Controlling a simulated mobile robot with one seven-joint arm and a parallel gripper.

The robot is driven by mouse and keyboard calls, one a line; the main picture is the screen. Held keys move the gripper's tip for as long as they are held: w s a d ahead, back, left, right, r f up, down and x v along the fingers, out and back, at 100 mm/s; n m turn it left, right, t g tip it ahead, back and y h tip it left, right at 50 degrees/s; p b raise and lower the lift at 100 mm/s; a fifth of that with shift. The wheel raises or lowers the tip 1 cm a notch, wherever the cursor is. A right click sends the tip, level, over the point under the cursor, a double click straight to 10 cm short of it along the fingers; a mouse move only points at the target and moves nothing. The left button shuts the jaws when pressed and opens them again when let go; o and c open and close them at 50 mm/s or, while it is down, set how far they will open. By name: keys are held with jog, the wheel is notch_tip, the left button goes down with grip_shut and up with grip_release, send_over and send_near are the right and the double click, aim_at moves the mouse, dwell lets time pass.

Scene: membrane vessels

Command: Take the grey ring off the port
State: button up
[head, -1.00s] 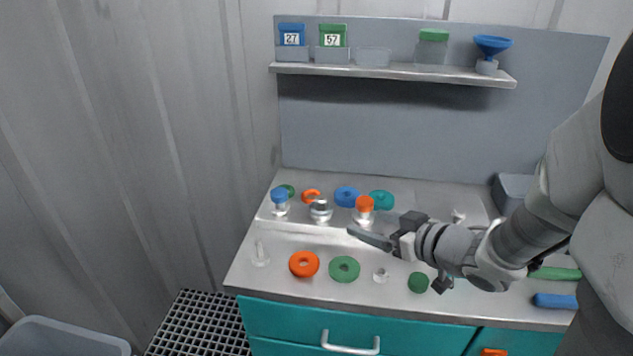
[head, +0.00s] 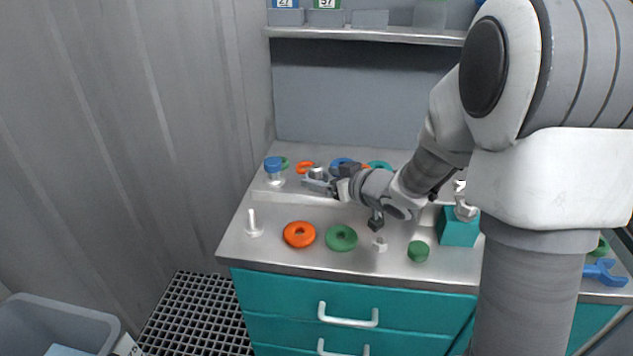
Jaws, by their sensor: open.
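The port with the grey ring (head: 317,172) stands on the raised rear ledge of the bench, to the right of a blue-capped port (head: 273,167). Only its upper part shows, since my gripper covers the rest. My gripper (head: 315,183) is open and level, with its fingers at this port. The view is too small to tell whether the fingers are around the ring or only in front of it, or whether they touch it.
An orange ring (head: 299,234), a green ring (head: 341,238) and a white peg (head: 254,226) are on the front bench top. Blue (head: 341,162) and teal (head: 379,165) rings lie behind my arm. A teal block (head: 458,228) stands right. The shelf (head: 380,36) is above.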

jog(key=shift+w+a+f, duration=0.15)
jog(key=shift+w+a, duration=0.1)
jog(key=shift+w, duration=0.05)
jog(key=shift+c, duration=0.3)
jog(key=c, duration=1)
jog(key=shift+c, duration=0.2)
